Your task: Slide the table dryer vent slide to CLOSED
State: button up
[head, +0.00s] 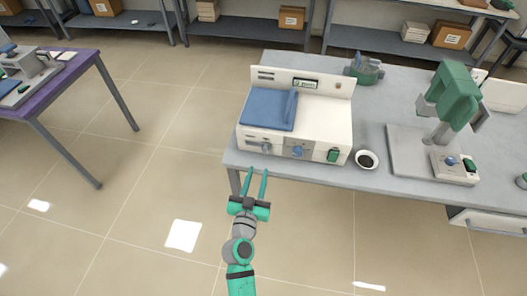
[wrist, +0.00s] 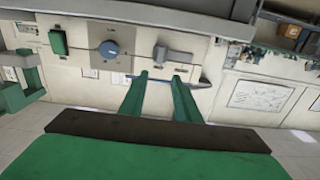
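The table dryer (head: 335,112) is a white box with a blue lid (head: 268,109), standing near the table's front edge. Its front panel carries a grey slide (head: 265,148) at the left, a blue dial (head: 298,151) in the middle and a green switch (head: 333,155) at the right. In the wrist view, where the panel appears inverted, the grey slide (wrist: 172,55) is right of the blue dial (wrist: 109,49). My gripper (head: 258,170) is open and empty, with its fingertips (wrist: 160,76) near the slide; contact cannot be told. The slide's markings are too small to read.
The grey table (head: 400,190) also holds a small dark-filled bowl (head: 367,160) right of the dryer, a green-headed machine (head: 453,95) farther right and a green device (head: 366,69) behind. A purple-topped table (head: 75,75) stands at left. The floor between the tables is clear.

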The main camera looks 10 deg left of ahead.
aim_at(264, 149)
jog(key=w, duration=1)
jog(key=shift+w, duration=0.35)
jog(key=shift+c, duration=0.3)
